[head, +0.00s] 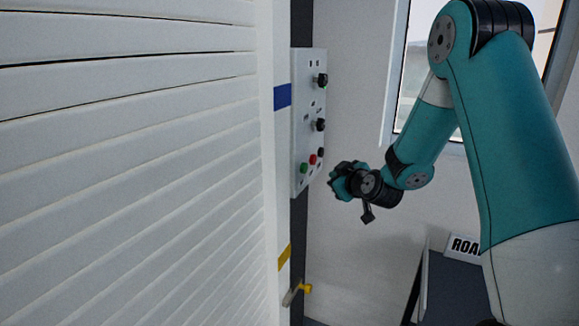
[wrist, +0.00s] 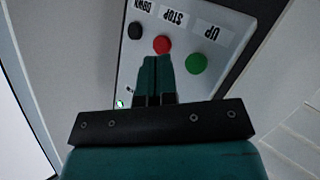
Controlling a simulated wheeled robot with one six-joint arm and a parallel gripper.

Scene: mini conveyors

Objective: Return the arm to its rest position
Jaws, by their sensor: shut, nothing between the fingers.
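My arm reaches from the right in the head view, bent at the elbow, with my gripper (head: 338,182) at the low right edge of a grey control panel (head: 311,95). In the wrist view my gripper (wrist: 156,62) is shut and empty, its teal fingers together. The tips appear just below the red button (wrist: 162,44), labelled STOP. The green button (wrist: 196,63), labelled UP, is to their right, and the black button (wrist: 135,30), labelled DOWN, is to their upper left. I cannot tell whether the fingers touch the panel.
A white slatted shutter (head: 130,150) fills the left of the head view. A yellow-tipped lever (head: 304,288) sticks out below the panel. A window (head: 415,90) and a sign (head: 465,247) are behind my arm. The space between panel and window wall looks clear.

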